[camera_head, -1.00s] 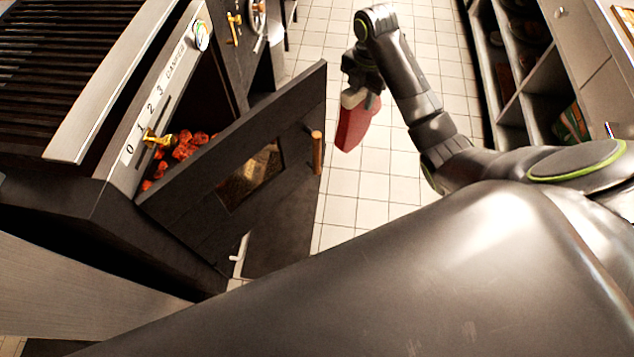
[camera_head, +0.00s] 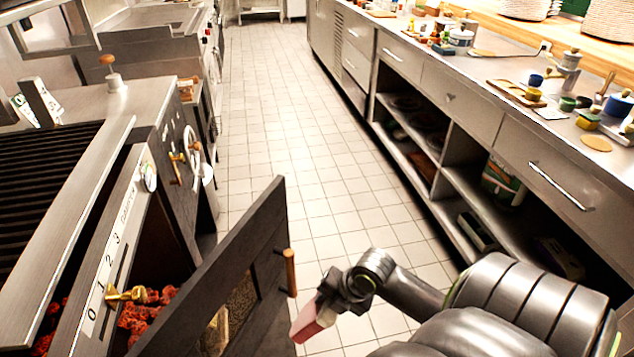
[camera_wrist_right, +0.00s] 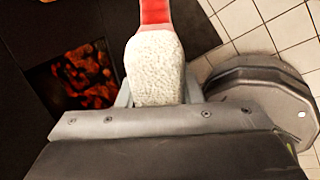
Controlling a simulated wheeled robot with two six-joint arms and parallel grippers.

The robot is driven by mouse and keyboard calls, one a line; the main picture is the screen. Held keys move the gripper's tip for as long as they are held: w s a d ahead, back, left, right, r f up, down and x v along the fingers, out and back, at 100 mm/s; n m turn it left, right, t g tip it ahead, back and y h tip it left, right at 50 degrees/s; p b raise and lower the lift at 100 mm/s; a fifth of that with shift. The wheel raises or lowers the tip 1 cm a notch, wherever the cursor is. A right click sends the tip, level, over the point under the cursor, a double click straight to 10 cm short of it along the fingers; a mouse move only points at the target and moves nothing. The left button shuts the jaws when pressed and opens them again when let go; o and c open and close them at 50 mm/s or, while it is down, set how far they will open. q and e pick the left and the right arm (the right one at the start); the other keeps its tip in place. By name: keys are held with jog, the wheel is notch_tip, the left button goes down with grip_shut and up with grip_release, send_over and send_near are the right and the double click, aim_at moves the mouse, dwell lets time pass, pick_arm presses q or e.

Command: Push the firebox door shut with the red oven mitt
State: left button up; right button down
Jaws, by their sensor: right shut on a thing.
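The firebox door (camera_head: 232,262) is a dark panel standing ajar, with a small window and a wooden handle (camera_head: 290,272) on its outer face. Glowing red coals (camera_head: 150,310) show in the firebox behind it. My right gripper (camera_head: 328,302) is shut on the red oven mitt (camera_head: 306,325), just right of the door's outer face, near the handle. In the right wrist view the mitt's pale cuff (camera_wrist_right: 155,68) sits between the fingers, and its red part points away; coals glow through the door window. I cannot tell whether the mitt touches the door. My left gripper is not in view.
The grill (camera_head: 50,190) with a numbered front rail and brass lever (camera_head: 125,294) stands at left. A steel counter (camera_head: 480,95) with open shelves and several small items runs along the right. The tiled floor (camera_head: 300,130) between is clear.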

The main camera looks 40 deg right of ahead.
jog(key=shift+w+a, duration=0.2)
jog(key=shift+w, duration=0.05)
pick_arm(q)
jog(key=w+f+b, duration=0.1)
jog(key=b, duration=0.1)
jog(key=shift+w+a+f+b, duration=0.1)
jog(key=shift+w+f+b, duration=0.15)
jog(key=shift+b, duration=0.15)
pick_arm(e)
jog(key=w+a, duration=0.3)
jog(key=w, duration=0.4)
jog(key=shift+w, duration=0.3)
jog(key=shift+w+a, duration=0.1)
jog(key=shift+a, duration=0.05)
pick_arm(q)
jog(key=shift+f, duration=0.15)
pick_arm(e)
jog(key=shift+w+a, duration=0.3)
jog(key=shift+w, duration=0.45)
jog(key=shift+w+a, duration=0.3)
jog(key=shift+w, duration=0.4)
jog(key=shift+w+a, duration=0.3)
jog(key=shift+w, duration=0.45)
